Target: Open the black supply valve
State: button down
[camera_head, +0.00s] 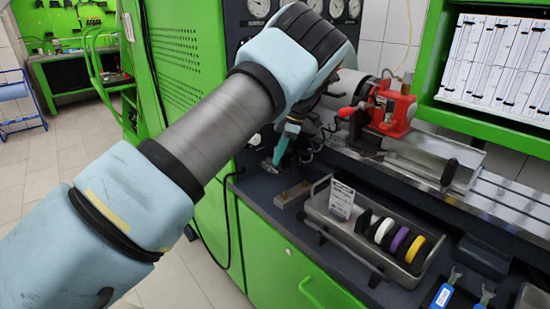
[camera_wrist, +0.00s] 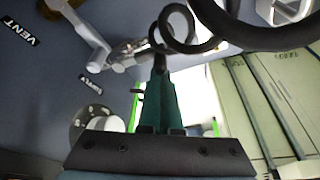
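My gripper (camera_wrist: 158,58) points up the wrist view from its dark mounting plate. Its dark teal fingers stand close together, with no clear gap and nothing plainly held. In the head view my gripper (camera_head: 282,148) reaches down in front of the dark bench panel, partly hidden by my own wrist. Grey metal fittings with a lever-like bar (camera_wrist: 92,38) lie beside and beyond the fingertips, near a VENT label (camera_wrist: 20,33) and a second small label (camera_wrist: 91,85). Dark rings (camera_wrist: 172,28) show around the tips; contact cannot be told. I cannot make out for sure which part is the black supply valve.
A metal tray (camera_head: 335,232) with coloured rings stands on the bench right of my gripper. A red clamp unit (camera_head: 392,108) sits on a rail behind it. Gauges (camera_head: 310,8) line the upper panel. Blue-handled tools (camera_head: 443,295) lie at the lower right.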

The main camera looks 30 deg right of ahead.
jog(key=shift+d, duration=0.25)
dwell(0.4)
jog(key=shift+r, duration=0.2)
notch_tip(320, 180, up, 10)
jog(key=b, duration=0.3)
jog(key=shift+f, duration=0.2)
jog(key=shift+a, duration=0.1)
